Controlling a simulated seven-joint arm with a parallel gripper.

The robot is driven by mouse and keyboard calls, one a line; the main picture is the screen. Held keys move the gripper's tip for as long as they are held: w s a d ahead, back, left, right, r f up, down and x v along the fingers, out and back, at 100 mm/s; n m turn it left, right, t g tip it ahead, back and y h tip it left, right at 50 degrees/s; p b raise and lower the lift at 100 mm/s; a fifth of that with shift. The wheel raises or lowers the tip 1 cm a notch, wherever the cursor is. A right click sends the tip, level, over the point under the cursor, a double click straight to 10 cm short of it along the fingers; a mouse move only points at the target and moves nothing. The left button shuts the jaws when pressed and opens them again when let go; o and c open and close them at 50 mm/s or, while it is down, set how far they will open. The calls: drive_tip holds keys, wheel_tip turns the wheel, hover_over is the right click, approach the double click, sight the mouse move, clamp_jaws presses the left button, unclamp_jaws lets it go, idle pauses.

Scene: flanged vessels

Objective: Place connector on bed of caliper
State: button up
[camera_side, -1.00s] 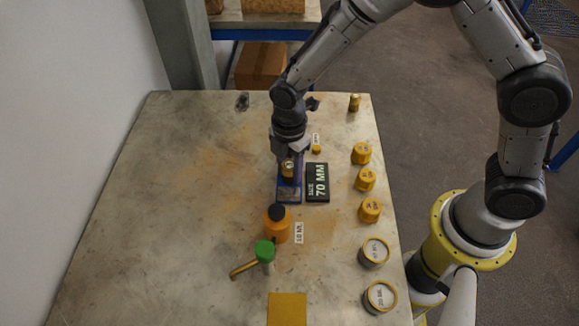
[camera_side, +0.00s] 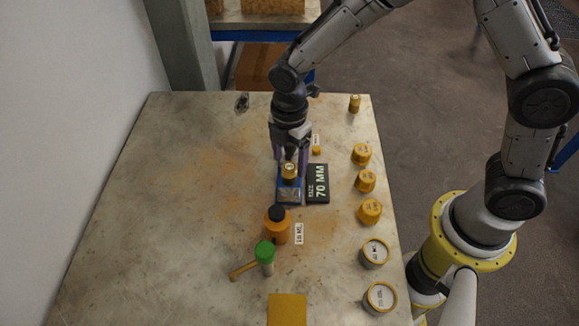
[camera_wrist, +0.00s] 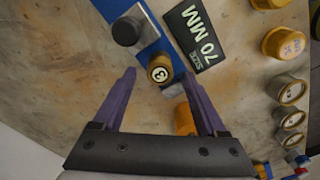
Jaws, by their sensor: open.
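A dark round post stands on the bed at one side of the connector and a grey block at the other. My gripper (camera_side: 290,155) is above the caliper. Its purple fingers are open and apart in the wrist view (camera_wrist: 158,76), with nothing held between them.
A black "70 MM" sign (camera_side: 317,183) lies right of the caliper. An orange bottle (camera_side: 277,226) and a green-topped item (camera_side: 265,252) stand in front. Several yellow flanged vessels (camera_side: 365,180) line the right edge. The left of the table (camera_side: 170,200) is clear.

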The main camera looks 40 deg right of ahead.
sight(289, 166)
drive_tip(key=s+d+r+m+t, duration=0.1)
drive_tip(key=s+d+r+m, duration=0.15)
drive_tip(key=r, duration=0.55)
drive_tip(key=s+d+r+m+t, duration=0.1)
drive_tip(key=d+r+m, duration=0.15)
drive_tip(key=r, duration=0.45)
drive_tip(key=s+d+r+m+t, duration=0.1)
drive_tip(key=s+d+r+m, duration=0.1)
drive_tip(key=s+d+m, duration=0.3)
drive_tip(key=s+d+r+m+t, duration=0.2)
drive_tip(key=s+d+m, duration=0.3)
drive_tip(key=s+m, duration=0.4)
drive_tip(key=s+r, duration=0.1)
drive_tip(key=s, duration=0.2)
drive_tip(key=shift+d+t, duration=0.2)
drive_tip(key=shift+t, duration=0.1)
